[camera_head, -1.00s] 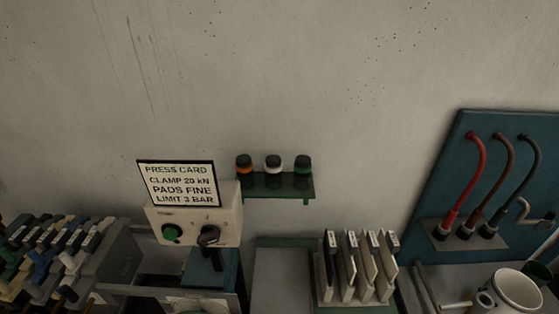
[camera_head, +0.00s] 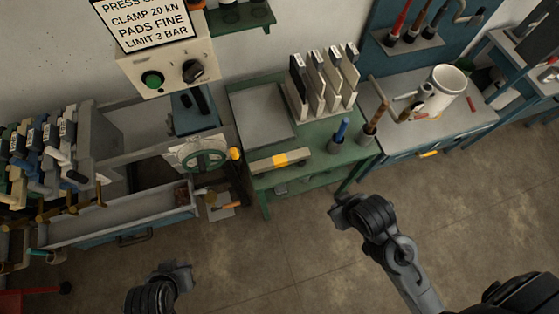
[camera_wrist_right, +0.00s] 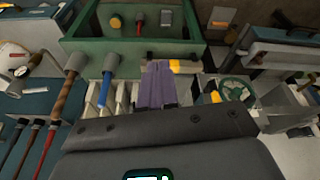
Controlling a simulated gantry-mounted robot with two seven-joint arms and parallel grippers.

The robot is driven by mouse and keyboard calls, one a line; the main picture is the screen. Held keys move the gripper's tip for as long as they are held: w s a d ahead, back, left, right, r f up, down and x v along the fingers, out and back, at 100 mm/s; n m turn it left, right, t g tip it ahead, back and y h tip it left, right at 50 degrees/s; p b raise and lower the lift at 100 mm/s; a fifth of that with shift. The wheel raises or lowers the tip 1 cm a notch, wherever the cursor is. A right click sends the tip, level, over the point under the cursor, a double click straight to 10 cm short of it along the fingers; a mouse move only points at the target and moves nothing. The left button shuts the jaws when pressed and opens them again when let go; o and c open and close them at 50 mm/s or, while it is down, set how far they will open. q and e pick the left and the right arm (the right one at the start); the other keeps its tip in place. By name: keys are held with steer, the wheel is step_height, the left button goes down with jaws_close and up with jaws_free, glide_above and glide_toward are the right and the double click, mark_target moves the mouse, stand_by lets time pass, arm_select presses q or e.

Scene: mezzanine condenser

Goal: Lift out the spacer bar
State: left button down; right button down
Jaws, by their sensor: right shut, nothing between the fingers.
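A pale bar with a yellow band (camera_head: 280,161) lies along the front edge of the green bench; it appears to be the spacer bar. My right gripper (camera_head: 342,203) is in front of the bench, to the right of the bar and apart from it. In the right wrist view its fingers (camera_wrist_right: 157,84) are shut and empty, and they cover part of the bar, whose yellow band (camera_wrist_right: 179,66) shows beside them. My left gripper (camera_head: 180,275) is low in the head view, over the floor, away from the bar; its opening is unclear.
The green bench (camera_head: 310,136) carries a grey tray (camera_head: 262,116), upright plates (camera_head: 322,82) and blue-handled (camera_head: 340,132) and brown-handled (camera_head: 374,120) tools in holders. A handwheel (camera_head: 202,153) stands left of the bar. Floor in front is clear.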

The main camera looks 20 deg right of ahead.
steer(key=shift+a, duration=0.15)
steer(key=c, duration=1.2)
jaws_free()
steer(key=shift+a, duration=0.1)
steer(key=o, duration=0.7)
